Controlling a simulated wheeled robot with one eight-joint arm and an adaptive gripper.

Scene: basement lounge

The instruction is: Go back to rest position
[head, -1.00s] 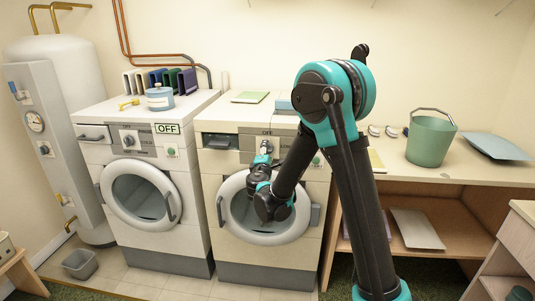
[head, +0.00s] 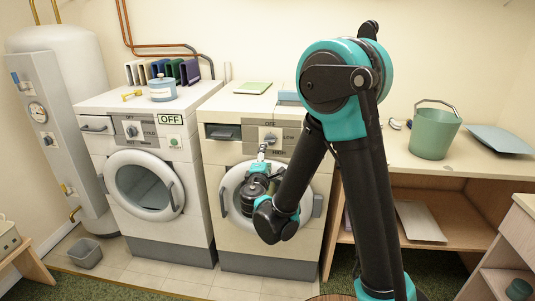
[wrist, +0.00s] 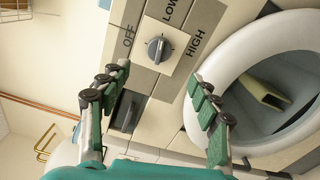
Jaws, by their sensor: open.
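My gripper (head: 262,152) is in front of the right washing machine (head: 230,210), just below its control dial (head: 270,138). In the wrist view my gripper (wrist: 162,74) has its two green-padded fingers spread apart, with nothing between them. The grey dial (wrist: 158,48) shows beyond the fingertips, apart from them, with the words OFF, LOW and HIGH around it. My arm bends up and back from the machine and hides part of its right side in the head view.
The left washing machine (head: 150,225) carries an OFF sign and a blue pot (head: 162,90). A wooden bench (head: 455,168) at the right holds a green bucket (head: 435,132). A grey bin (head: 85,253) stands on the floor by the white boiler (head: 65,70).

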